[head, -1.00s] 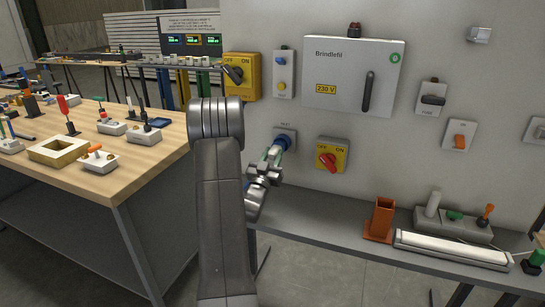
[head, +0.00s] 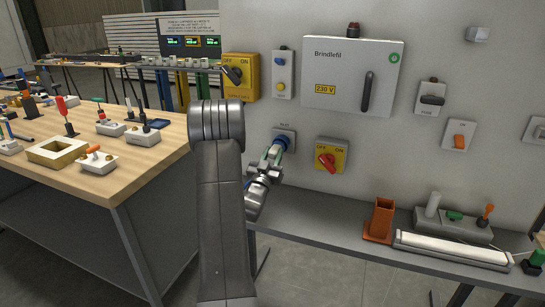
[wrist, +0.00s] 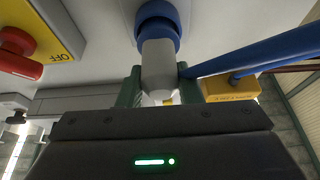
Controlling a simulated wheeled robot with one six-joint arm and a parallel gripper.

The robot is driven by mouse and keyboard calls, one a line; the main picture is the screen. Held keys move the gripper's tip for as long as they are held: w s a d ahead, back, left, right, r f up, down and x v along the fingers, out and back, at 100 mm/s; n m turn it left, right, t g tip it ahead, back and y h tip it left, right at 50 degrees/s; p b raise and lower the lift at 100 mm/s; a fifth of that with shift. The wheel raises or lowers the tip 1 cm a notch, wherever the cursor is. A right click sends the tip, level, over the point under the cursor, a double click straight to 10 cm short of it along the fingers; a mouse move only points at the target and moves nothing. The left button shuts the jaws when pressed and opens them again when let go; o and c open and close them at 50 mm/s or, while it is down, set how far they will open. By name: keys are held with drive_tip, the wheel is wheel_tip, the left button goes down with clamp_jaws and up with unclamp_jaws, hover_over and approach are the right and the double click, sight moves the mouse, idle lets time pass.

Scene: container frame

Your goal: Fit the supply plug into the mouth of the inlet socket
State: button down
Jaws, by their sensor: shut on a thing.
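The supply plug, with a grey body (wrist: 158,65) in the wrist view, is held between the green-padded fingers of my gripper (head: 268,172). My gripper is shut on it, and the plug points at the wall. The inlet socket (head: 290,132) is a light plate on the wall under a small label, left of the red-knobbed switch. Blue rings (wrist: 158,22) sit between the grey body and the wall, in line with it. The plug's front end meets the socket there; how deep it sits, I cannot tell.
A yellow switch box with a red knob (head: 326,163) is close to the right of the socket. A blue cable (wrist: 255,52) crosses the right side of the wrist view. A grey shelf (head: 335,215) runs below, with an orange holder (head: 381,219). A wooden workbench (head: 150,160) stands left.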

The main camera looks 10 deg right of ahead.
drive_tip(key=shift+w+d+r, duration=0.15)
drive_tip(key=shift+w+d, duration=0.05)
drive_tip(key=shift+w, duration=0.1)
idle(0.5)
drive_tip(key=c, duration=0.9)
unclamp_jaws()
drive_tip(key=shift+c, duration=0.2)
drive_tip(key=shift+f, duration=0.2)
drive_tip(key=shift+s+a+f+b, duration=0.15)
drive_tip(key=shift+s+b, duration=0.05)
drive_tip(key=shift+b, duration=0.15)
drive_tip(key=b+v, duration=0.3)
drive_tip(key=v, duration=1)
drive_tip(key=shift+s+a, duration=0.1)
drive_tip(key=shift+s, duration=0.1)
